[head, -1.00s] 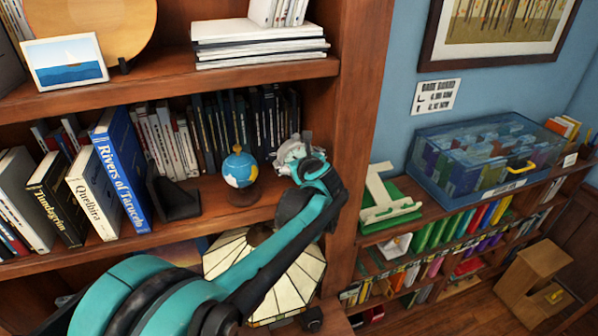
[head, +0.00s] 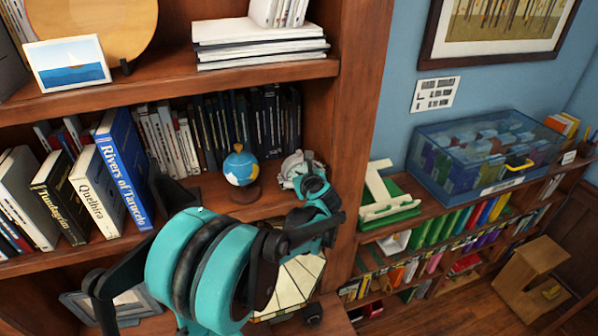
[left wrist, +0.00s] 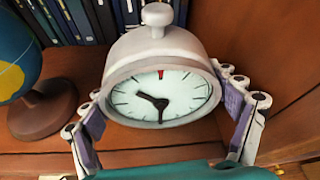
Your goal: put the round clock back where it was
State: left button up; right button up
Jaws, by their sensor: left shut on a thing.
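The round clock (left wrist: 163,92) is pale grey with a white dial, dark hands, a red mark at the top and a knob. In the left wrist view it fills the middle, dial facing the camera. My left gripper (left wrist: 165,118) is shut on it, one finger at each side. In the head view the clock (head: 297,167) is at the right end of the middle shelf (head: 220,196), partly hidden by my left gripper (head: 308,172). I cannot tell whether its base touches the shelf. My right gripper is not in view.
A small globe (head: 241,168) stands left of the clock; a row of dark books (head: 245,120) is behind. The bookcase's upright side (head: 345,130) is close on the right. A stained-glass lamp (head: 300,285) is below, partly hidden by my arm.

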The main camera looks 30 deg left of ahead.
pick_arm(q)
jog(key=shift+f, duration=0.2)
jog(key=o, duration=1.3)
jog(key=shift+o, duration=0.2)
jog(key=shift+r, duration=0.1)
